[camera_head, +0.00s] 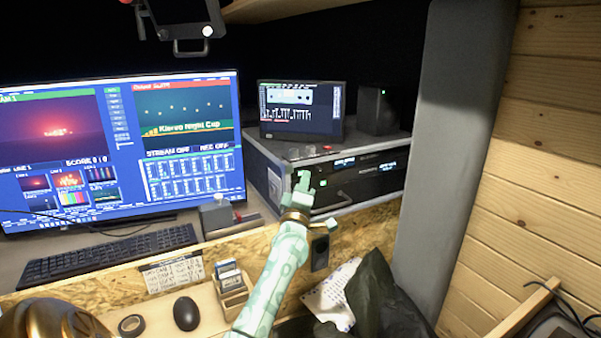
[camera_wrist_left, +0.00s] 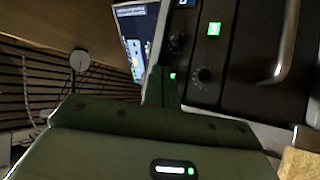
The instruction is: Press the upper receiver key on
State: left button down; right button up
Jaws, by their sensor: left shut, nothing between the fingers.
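The black receiver rack (camera_head: 368,190) stands right of the monitors, with two stacked front panels. A green-lit square (camera_head: 323,183) shows on the lower panel; it also shows in the left wrist view (camera_wrist_left: 213,28). A dark round control (camera_wrist_left: 178,40) sits on the upper panel in the wrist view; I cannot tell whether it is the upper receiver key. My left gripper (camera_head: 302,178) is shut and empty, in front of the rack's left part. Its fingertips (camera_wrist_left: 163,78) appear close to the panel beside a small green light; contact is unclear. My right gripper is out of view.
A large monitor (camera_head: 190,120) and keyboard (camera_head: 100,255) are at left. A small screen (camera_head: 300,108) and black box (camera_head: 380,110) stand on the rack. A grey pillar (camera_head: 450,140) bounds the right. A card box (camera_head: 231,285) and mouse (camera_head: 186,313) lie below.

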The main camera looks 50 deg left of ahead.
pick_arm(q)
jog(key=shift+d+f, duration=0.1)
jog(key=d+p, duration=0.1)
jog(key=d, duration=0.1)
jog(key=s+d+p, duration=0.1)
jog(key=d+p, duration=0.1)
jog(key=d, duration=0.1)
jog(key=shift+s+d, duration=0.3)
jog(key=shift+s, duration=0.05)
dwell(1.2)
